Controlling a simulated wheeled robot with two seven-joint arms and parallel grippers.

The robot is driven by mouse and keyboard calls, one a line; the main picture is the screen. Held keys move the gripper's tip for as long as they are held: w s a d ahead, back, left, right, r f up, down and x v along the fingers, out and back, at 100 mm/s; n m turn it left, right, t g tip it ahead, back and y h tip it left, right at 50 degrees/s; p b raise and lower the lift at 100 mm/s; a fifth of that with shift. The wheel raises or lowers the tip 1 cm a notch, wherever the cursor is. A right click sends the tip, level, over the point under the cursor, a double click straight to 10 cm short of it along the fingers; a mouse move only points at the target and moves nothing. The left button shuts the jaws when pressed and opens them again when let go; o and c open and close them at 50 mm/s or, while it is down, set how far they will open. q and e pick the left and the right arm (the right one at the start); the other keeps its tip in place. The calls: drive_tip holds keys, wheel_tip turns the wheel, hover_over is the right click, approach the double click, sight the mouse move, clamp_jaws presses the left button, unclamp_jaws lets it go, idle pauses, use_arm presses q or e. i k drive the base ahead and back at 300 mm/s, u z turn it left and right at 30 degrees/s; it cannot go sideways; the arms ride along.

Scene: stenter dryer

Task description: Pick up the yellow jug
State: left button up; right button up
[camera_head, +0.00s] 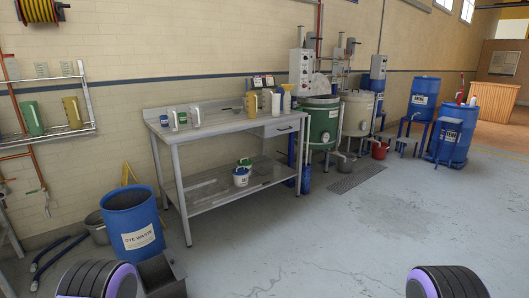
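A yellow jug (252,105) stands upright on the steel workbench (225,129), towards the right of its top and near the wall. Another yellow jug (73,112) stands on the wall rack (60,133) at the far left, beside a green jug (32,118). Neither of my grippers is in view. Only dark, ribbed, purple-trimmed parts of my own body show at the bottom edge, far from both jugs.
White jugs (195,115) and pale cylinders (276,105) share the benchtop. Buckets (241,176) sit on its lower shelf. A blue dye waste drum (133,222) stands left of the bench. Open floor (310,240) lies in front.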

sight(251, 97)
drive_tip(key=z, duration=0.05)
drive_tip(key=i, duration=2.9)
drive_tip(key=z, duration=0.2)
drive_tip(key=i, duration=1.9)
drive_tip(key=z, duration=0.1)
